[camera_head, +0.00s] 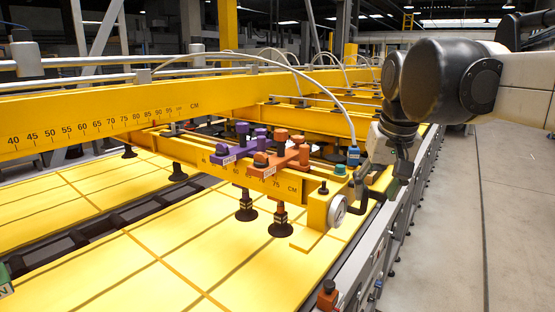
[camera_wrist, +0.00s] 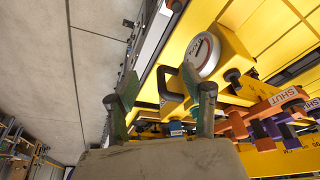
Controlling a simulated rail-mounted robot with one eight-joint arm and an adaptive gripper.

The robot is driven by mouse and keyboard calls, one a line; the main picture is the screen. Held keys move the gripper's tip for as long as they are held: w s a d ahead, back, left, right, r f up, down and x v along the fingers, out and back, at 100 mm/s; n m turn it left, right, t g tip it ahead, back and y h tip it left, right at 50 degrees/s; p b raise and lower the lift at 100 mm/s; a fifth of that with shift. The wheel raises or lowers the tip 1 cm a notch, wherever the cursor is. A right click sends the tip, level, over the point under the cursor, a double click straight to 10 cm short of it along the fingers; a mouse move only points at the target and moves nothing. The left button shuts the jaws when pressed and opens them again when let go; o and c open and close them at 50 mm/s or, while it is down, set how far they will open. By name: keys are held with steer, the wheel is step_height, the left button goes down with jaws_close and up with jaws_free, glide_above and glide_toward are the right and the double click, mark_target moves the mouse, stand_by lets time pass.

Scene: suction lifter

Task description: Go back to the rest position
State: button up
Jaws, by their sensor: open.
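My gripper (camera_head: 378,178) hangs near the end of the yellow lifter beam (camera_head: 318,212) at the right edge of the frame. In the wrist view its two fingers are spread apart with nothing held between them (camera_wrist: 160,85). A black handle (camera_wrist: 169,88) on the beam's end shows behind the gap, close to the right finger; I cannot tell whether it touches. A round white gauge (camera_head: 337,211) sits on the beam's end, just left of the gripper, and also shows beyond the right finger in the wrist view (camera_wrist: 203,55).
Purple (camera_head: 236,146) and orange (camera_head: 281,157) valve blocks with levers sit on the beam. Black suction cups (camera_head: 281,227) hang over yellow panels (camera_head: 160,275). A blue-capped fitting (camera_head: 353,156) with a hose stands near my gripper. The grey floor (camera_head: 515,210) at right is clear.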

steer(key=s+f+t+b, duration=0.1)
steer(key=s+f+b, duration=0.2)
steer(key=s+f, duration=0.5)
steer(key=s+f+t+b, duration=0.2)
steer(key=s+f, duration=0.7)
steer(key=f, duration=0.6)
steer(key=shift+f+n+b, duration=0.3)
steer(key=shift+f+b, duration=0.1)
steer(key=shift+b, duration=0.1)
steer(key=shift+c, duration=0.5)
